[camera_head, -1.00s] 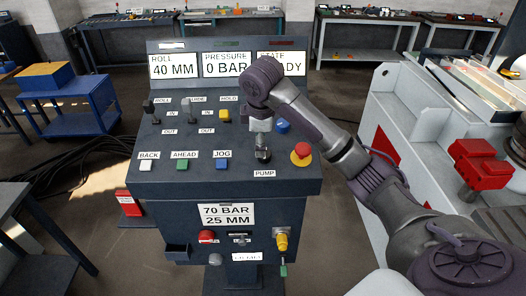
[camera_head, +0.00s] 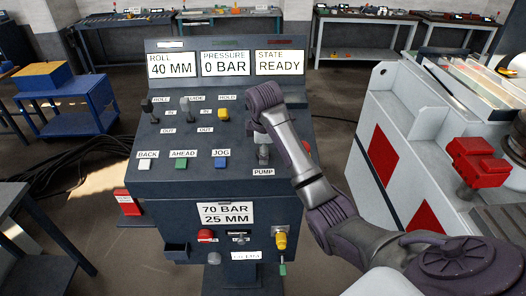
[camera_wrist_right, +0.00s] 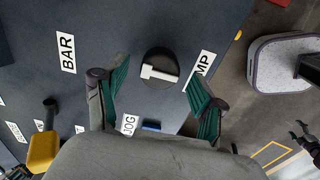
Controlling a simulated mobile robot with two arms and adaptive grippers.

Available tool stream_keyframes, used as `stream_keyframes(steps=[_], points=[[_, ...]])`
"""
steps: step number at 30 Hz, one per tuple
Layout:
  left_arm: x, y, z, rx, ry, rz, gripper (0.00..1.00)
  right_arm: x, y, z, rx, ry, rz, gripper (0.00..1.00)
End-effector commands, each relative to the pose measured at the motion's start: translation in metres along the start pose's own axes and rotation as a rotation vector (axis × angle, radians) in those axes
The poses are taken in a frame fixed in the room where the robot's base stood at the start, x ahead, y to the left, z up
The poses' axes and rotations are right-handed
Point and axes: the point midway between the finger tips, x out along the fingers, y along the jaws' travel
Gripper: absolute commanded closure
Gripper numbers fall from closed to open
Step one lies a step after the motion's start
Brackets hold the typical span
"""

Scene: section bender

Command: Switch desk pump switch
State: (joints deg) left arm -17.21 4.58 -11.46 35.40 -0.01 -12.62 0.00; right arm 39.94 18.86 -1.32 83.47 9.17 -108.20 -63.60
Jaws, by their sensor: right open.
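The pump switch (camera_wrist_right: 160,69) is a round black knob with a white pointer bar, seen in the right wrist view beside the PUMP label (camera_wrist_right: 202,72). In the head view the switch (camera_head: 263,154) shows just above its label, below my right wrist. My right gripper (camera_wrist_right: 158,74) is open, with its green-padded fingers apart. In the right wrist view the knob appears between and just beyond the fingertips, and I see no contact. In the head view the gripper is largely hidden by my wrist. My left gripper is not in view.
The desk (camera_head: 190,185) also carries levers, a yellow HOLD control (camera_head: 223,115) and BACK, AHEAD and blue JOG (camera_head: 220,162) buttons. The red button is mostly behind my right arm. Its screen reads 0 BAR and READY (camera_head: 279,66). A large grey machine (camera_head: 385,110) stands at the right.

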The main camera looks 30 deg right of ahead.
Motion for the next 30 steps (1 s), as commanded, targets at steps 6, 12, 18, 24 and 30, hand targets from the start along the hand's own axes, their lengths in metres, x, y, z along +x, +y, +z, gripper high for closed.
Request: stream_keyframes(steps=[6,12,18,24,30], points=[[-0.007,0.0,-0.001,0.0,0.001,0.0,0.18,0.018,0.0,0.0,0.001,0.0,-0.002,0.3],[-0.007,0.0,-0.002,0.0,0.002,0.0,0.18,0.02,0.0,0.0,0.001,0.001,0.001,0.3],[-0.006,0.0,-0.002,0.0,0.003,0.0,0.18,0.02,0.0,0.0,0.001,0.001,0.001,0.47],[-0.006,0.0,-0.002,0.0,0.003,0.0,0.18,0.02,0.0,0.0,0.001,0.001,0.001,0.8],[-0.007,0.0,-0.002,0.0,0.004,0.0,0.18,0.02,0.0,0.0,0.005,0.001,0.001,0.9]])
